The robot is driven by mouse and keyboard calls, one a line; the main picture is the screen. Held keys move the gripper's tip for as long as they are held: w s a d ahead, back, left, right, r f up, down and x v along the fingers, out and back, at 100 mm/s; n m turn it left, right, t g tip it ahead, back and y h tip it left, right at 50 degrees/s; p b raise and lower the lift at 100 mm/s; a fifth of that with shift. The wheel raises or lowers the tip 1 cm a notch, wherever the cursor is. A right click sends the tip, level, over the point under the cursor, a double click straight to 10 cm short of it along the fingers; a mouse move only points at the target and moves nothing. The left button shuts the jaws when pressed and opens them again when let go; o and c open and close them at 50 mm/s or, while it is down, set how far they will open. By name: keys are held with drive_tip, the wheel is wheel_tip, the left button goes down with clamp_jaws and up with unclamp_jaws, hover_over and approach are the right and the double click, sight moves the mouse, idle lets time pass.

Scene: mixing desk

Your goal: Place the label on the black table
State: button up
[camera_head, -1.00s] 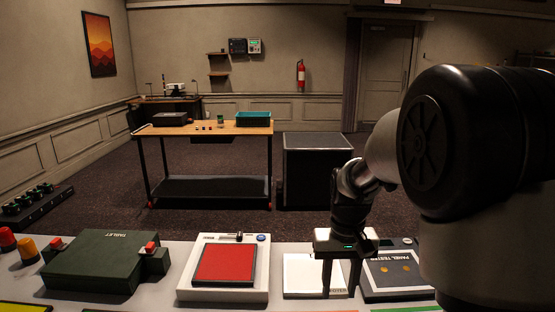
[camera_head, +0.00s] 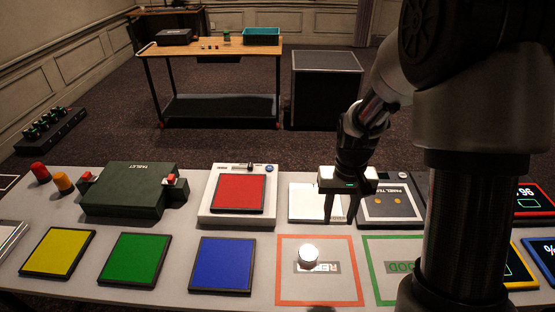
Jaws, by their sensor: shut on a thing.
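My gripper (camera_head: 340,217) points down over the mixing desk, between a white pad (camera_head: 305,203) and the panel tester (camera_head: 390,210). Its fingers are apart, with a pale patch between them. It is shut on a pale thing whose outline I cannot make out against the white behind. I cannot tell whether this is the label. No separate label is clearly visible. A black box-like table (camera_head: 327,100) with a flat, bare top stands on the carpet beyond the desk, right of a wooden table.
The wooden table (camera_head: 215,48) carries a teal tray (camera_head: 261,36). The desk holds a green tablet box (camera_head: 128,190), a red pad (camera_head: 238,193), yellow, green and blue pads (camera_head: 222,265), and a white round object (camera_head: 308,255) in an orange frame. Carpet is clear between desk and tables.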

drive_tip(key=b, duration=1.7)
approach(324, 236)
wheel_tip(324, 236, down, 6)
drive_tip(key=shift+b, duration=0.8)
drive_tip(key=shift+f, duration=0.15)
drive_tip(key=o, duration=1.1)
